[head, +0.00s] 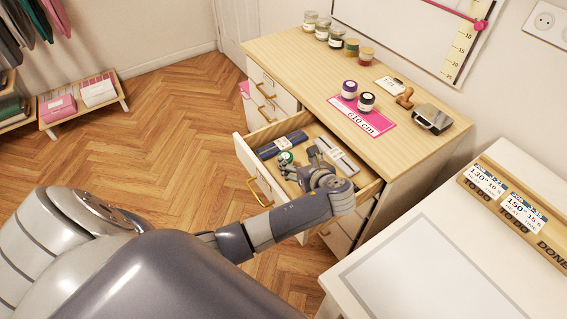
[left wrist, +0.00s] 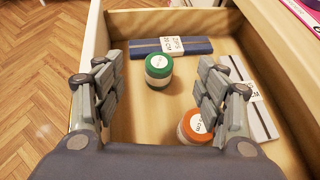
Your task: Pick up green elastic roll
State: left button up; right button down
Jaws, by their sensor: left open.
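The green elastic roll (head: 285,158) stands in the open drawer (head: 241,156) of the wooden-topped cabinet. In the left wrist view the green elastic roll (left wrist: 158,67) has a green top with a white centre and stands upright on the drawer floor. My left gripper (head: 310,160) is over the drawer. In the left wrist view its fingers (left wrist: 158,85) are open and empty, one on each side of the line to the roll, with the roll apart from them. My right gripper is not in view.
An orange-topped roll (left wrist: 195,125) stands in the drawer near my right-hand finger. A blue packet (left wrist: 140,48) lies behind the green roll, and a grey packet (left wrist: 258,115) lies at the right. On the cabinet top (head: 300,60) are several jars and a pink card (head: 362,117).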

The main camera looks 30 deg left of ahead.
aim_at(287, 159)
pick_arm(q)
jog(key=f+b, duration=0.1)
jog(key=f, duration=0.1)
jog(key=f+b, duration=0.2)
jog(key=shift+w+a+f, duration=0.15)
jog(key=shift+a+f, duration=0.05)
jog(key=x, duration=0.5)
jog(key=shift+a, duration=0.1)
jog(key=shift+w+a+f, duration=0.15)
jog(key=shift+w+a, duration=0.2)
jog(key=shift+a, duration=0.1)
jog(key=x, duration=0.3)
jog(key=shift+w+a+b, duration=0.1)
jog(key=shift+a+b, duration=0.1)
jog(key=shift+b, duration=0.1)
jog(key=shift+w+a+f, duration=0.25)
jog(key=shift+a+f, duration=0.05)
jog(key=shift+a, duration=0.05)
jog(key=c, duration=1.1)
